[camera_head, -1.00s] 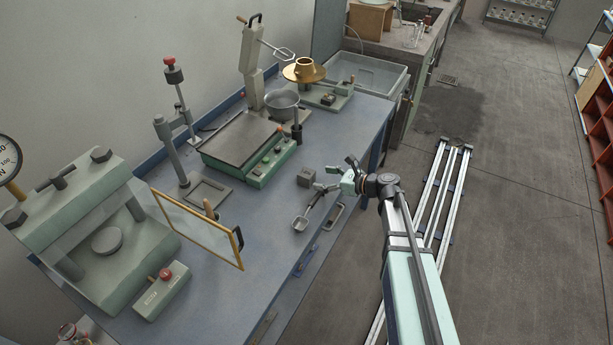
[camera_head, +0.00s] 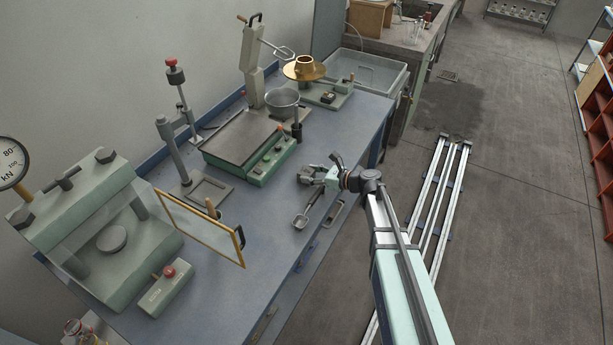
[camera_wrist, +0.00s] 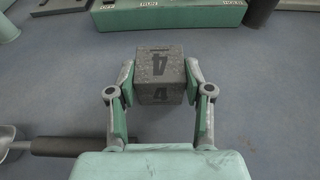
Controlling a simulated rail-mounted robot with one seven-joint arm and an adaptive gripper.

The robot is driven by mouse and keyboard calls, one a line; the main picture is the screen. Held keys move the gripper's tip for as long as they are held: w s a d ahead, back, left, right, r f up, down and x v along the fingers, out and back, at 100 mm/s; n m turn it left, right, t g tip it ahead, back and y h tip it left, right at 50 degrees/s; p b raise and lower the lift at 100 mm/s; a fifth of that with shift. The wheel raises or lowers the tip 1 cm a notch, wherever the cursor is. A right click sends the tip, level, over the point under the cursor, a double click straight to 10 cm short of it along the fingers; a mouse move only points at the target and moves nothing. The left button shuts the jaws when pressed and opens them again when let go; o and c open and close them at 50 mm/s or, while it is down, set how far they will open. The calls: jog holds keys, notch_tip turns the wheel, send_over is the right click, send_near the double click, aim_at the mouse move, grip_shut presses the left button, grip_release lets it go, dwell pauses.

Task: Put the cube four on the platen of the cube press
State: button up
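The cube four (camera_wrist: 160,72) is a small dark grey block with a black 4 on its top and near faces. It sits upright on the blue bench and also shows, partly hidden by my gripper, in the head view (camera_head: 304,174). My gripper (camera_wrist: 160,80) is around the cube, one finger on each side, looking open with very narrow gaps; contact is hard to judge. The cube press (camera_head: 90,225) stands at the near left of the bench in the head view. Its round grey platen (camera_head: 112,239) is bare, below the press's sloping upper frame.
A gold-framed clear guard (camera_head: 200,232) stands open at the press's right side. A control box with a red button (camera_head: 164,289) is in front. A scoop (camera_head: 303,217) lies near my gripper.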

aim_at(311, 173)
jog(key=shift+r, duration=0.15)
grip_shut()
notch_tip(311, 173, up, 20)
jog(key=b, duration=0.4)
jog(key=s+d+f, duration=0.3)
jog(key=s+d, duration=0.2)
jog(key=d, duration=0.2)
jog(key=s+d+f+m+t, duration=0.1)
jog(key=s+d+f, duration=0.3)
jog(key=d, duration=0.3)
jog(key=s+d+f+m+t+h, duration=0.1)
jog(key=s+d+f, duration=0.3)
jog(key=s+d, duration=0.2)
jog(key=shift+d, duration=0.45)
